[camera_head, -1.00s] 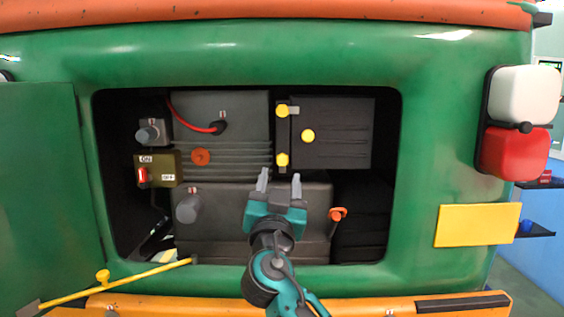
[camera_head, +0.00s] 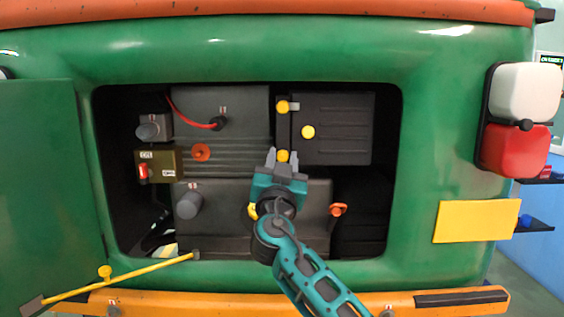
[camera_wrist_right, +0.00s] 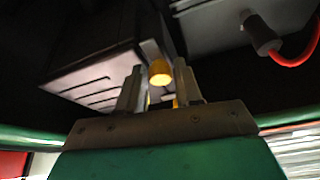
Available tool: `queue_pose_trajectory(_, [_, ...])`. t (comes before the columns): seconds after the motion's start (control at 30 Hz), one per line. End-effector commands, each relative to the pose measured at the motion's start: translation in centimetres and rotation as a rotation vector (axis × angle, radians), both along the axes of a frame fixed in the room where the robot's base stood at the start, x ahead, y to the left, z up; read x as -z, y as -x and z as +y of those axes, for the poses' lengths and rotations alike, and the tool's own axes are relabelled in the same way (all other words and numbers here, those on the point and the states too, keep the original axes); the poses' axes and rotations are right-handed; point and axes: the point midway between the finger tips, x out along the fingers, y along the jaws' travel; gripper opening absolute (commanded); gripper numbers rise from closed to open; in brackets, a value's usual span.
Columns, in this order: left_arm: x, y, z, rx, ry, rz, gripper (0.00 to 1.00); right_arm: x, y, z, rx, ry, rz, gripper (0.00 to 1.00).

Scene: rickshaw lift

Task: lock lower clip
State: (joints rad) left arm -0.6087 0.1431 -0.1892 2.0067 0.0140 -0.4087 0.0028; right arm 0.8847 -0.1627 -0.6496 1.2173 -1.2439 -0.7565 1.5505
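The lower yellow clip (camera_head: 283,155) is on the left edge of the dark ribbed box (camera_head: 345,130) inside the green compartment. The upper yellow clip (camera_head: 283,106) is above it, and a round yellow knob (camera_head: 308,132) is on the box face. My right gripper (camera_head: 285,160) is open, its fingertips on either side of the lower clip's place. In the wrist view, a yellow knob (camera_wrist_right: 160,72) shows between and beyond the parted fingers (camera_wrist_right: 157,85). Contact cannot be told. My left gripper is not in view.
The green compartment rim (camera_head: 250,72) surrounds the opening. A switch box (camera_head: 160,164), an orange knob (camera_head: 201,152) and a red cable (camera_head: 190,120) are at the left. An orange handle (camera_head: 338,210) is at lower right. A yellow rod (camera_head: 140,277) lies below left.

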Motion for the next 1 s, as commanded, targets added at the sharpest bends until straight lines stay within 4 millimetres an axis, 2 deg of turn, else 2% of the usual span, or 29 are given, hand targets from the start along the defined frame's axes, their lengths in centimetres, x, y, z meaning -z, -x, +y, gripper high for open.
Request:
queue_pose_trajectory(0.03, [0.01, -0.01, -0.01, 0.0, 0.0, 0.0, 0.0, 0.01, 0.01, 0.01, 0.0, 0.0, 0.0, 0.3])
queue_pose_trajectory(0.33, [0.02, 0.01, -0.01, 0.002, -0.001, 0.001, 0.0, 0.03, 0.02, 0.02, 0.0, 0.0, 0.0, 0.01])
queue_pose_trajectory(0.67, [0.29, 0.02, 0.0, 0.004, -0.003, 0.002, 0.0, 0.14, 0.01, -0.03, -0.001, 0.033, 0.0, 0.0])
queue_pose_trajectory(1.0, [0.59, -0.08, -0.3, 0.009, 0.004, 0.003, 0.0, 0.18, 0.04, -0.25, -0.001, 0.243, 0.0, 0.0])
